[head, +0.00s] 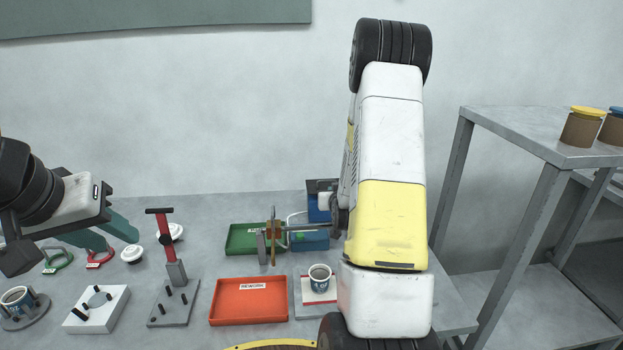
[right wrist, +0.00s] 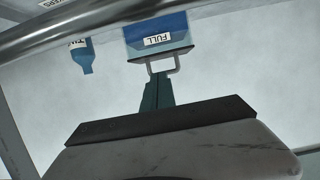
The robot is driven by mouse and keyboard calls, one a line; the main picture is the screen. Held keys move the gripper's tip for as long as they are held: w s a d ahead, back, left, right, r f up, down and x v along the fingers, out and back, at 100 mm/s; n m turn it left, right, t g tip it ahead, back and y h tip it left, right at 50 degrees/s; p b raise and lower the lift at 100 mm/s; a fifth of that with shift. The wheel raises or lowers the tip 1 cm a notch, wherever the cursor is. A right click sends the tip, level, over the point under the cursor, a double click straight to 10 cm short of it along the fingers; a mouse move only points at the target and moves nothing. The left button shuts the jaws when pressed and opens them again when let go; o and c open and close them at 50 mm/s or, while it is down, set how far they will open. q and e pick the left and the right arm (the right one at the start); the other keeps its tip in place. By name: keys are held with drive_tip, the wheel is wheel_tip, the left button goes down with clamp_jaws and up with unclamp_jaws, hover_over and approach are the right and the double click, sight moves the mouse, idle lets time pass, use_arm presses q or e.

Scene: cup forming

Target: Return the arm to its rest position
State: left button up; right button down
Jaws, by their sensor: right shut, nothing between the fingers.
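My right arm (head: 388,170) stands tall through the middle of the head view, white and yellow, over the right part of the bench. Its gripper cannot be made out there. In the right wrist view my right gripper (right wrist: 158,88) shows teal fingers together with nothing between them. Beyond its tips is a blue bin (right wrist: 145,28) marked FULL, with a pale loop in front of it. My left gripper (head: 116,233) is at the left of the head view, over the bench, its teal fingers apart and empty.
The bench holds an orange REWORK tray (head: 249,318), a green tray (head: 241,247), a cup (head: 320,284) on a pad, another cup (head: 14,300), a red-handled fixture (head: 175,272) and a white block (head: 77,319). A grey shelf (head: 545,148) stands right with capped brown containers (head: 581,129).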

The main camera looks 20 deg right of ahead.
drive_tip(key=s+a+r+n+g+y, duration=0.1)
drive_tip(key=s+a+r+g+y, duration=0.1)
drive_tip(key=s+a+r, duration=0.4)
drive_tip(key=s+a+r+g+y, duration=0.1)
drive_tip(key=s+a+r+y, duration=0.15)
drive_tip(key=a+r, duration=0.5)
drive_tip(key=s+a+r+n+g, duration=0.1)
drive_tip(key=s+a+r+g, duration=0.1)
drive_tip(key=s, duration=0.8)
drive_tip(key=s+a+r+n+g+y, duration=0.1)
drive_tip(key=s+a+r, duration=0.3)
drive_tip(key=s, duration=0.7)
drive_tip(key=shift+s+a+g, duration=0.3)
drive_tip(key=shift+a+g, duration=0.2)
drive_tip(key=shift+g, duration=0.3)
